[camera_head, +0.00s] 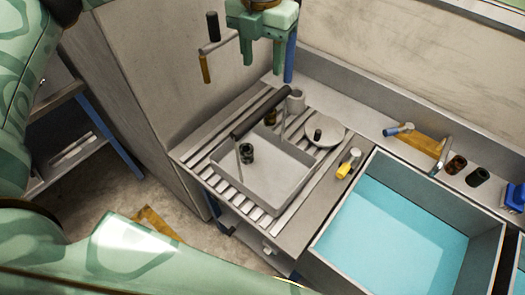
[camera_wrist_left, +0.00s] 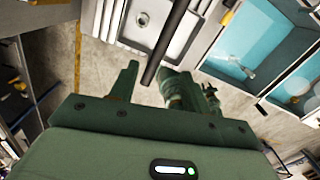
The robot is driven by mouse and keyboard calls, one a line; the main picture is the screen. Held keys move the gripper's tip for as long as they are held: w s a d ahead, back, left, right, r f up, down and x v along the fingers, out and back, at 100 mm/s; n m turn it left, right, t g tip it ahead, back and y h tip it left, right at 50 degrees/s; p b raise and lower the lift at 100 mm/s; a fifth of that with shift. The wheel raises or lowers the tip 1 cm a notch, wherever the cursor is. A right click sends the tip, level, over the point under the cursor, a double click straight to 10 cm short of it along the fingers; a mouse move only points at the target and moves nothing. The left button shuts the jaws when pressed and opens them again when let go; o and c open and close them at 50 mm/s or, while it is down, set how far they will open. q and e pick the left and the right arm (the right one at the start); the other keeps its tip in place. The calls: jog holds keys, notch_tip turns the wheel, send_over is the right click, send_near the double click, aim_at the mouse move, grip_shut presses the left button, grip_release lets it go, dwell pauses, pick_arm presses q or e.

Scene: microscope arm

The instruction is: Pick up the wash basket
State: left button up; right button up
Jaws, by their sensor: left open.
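What I take to be the wash basket (camera_head: 285,187) is a shallow grey square tray on the slatted drainboard. A small dark fitting and a thin rod stand inside it. A thick dark bar (camera_head: 262,112) lies along its far side. In the head view my left gripper (camera_head: 262,62) hangs above and behind the basket, jaws open and downward, apart from it. The left wrist view shows the basket (camera_wrist_left: 165,43) ahead of the fingers (camera_wrist_left: 150,75), with a dark bar (camera_wrist_left: 172,35) running towards the gap. I cannot tell whether the bar is between the fingers. My right gripper is out of view.
The slatted board (camera_head: 205,160) lies left of a deep basin with a blue bottom (camera_head: 395,230). A round white dish (camera_head: 325,132) and a yellow-tipped tool (camera_head: 347,165) lie close to the basket. A lever with a yellow grip (camera_head: 205,68) hangs at the back left.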

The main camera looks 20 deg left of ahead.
aim_at(261, 107)
pick_arm(q)
jog(key=f, duration=0.3)
jog(key=f+m, duration=0.1)
jog(key=f, duration=0.3)
jog(key=f+m+p, duration=0.1)
jog(key=f, duration=0.2)
jog(key=shift+s+f, duration=0.3)
jog(key=shift+f, duration=0.05)
jog(key=f, duration=0.2)
jog(key=f+p, duration=0.1)
jog(key=f, duration=0.2)
jog(key=shift+d+f, duration=0.2)
jog(key=shift+f, duration=0.05)
jog(key=shift+r, duration=0.1)
grip_shut()
